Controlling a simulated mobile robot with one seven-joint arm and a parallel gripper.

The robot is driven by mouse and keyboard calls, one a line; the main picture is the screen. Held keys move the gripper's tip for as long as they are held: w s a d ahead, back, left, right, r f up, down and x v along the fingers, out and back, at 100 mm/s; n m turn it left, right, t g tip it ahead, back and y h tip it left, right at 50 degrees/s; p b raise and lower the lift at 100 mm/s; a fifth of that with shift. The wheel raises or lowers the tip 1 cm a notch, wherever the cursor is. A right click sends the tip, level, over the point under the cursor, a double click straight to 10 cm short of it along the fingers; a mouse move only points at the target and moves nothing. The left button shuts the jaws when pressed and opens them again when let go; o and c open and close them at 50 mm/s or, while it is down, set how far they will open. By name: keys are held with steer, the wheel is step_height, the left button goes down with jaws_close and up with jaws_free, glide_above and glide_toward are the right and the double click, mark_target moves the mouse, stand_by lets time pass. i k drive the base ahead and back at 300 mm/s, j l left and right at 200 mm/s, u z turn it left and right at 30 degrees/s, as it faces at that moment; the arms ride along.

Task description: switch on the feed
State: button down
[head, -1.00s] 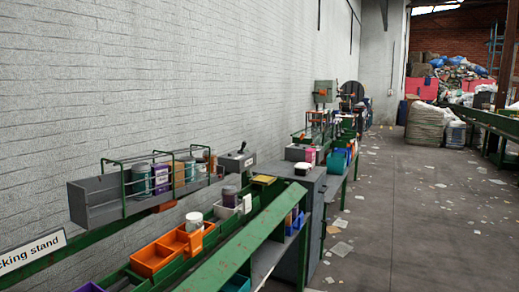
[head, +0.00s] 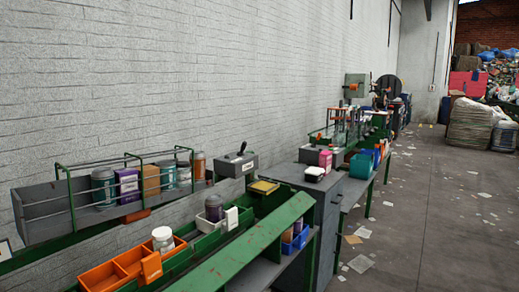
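A grey box with a dark lever on top (head: 236,164) stands by the wall, just right of the rack. It has a small white label on its front, too small to read. It may be the feed switch, but I cannot tell for sure. The lever's setting is also unclear at this distance. A grey-green box with an orange part (head: 355,87) is mounted farther back along the wall. My gripper is not in view.
A grey rack (head: 45,212) with green rails holds several jars and cartons. Below it are orange bins (head: 103,276) and a green sloping beam (head: 235,245). A grey cabinet (head: 327,208) stands to the right. The littered floor (head: 425,235) on the right is mostly open.

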mark_target(241, 154)
steer(key=i+l, duration=1.1)
steer(key=i, duration=0.2)
steer(key=i+l, duration=0.25)
steer(key=i, duration=0.25)
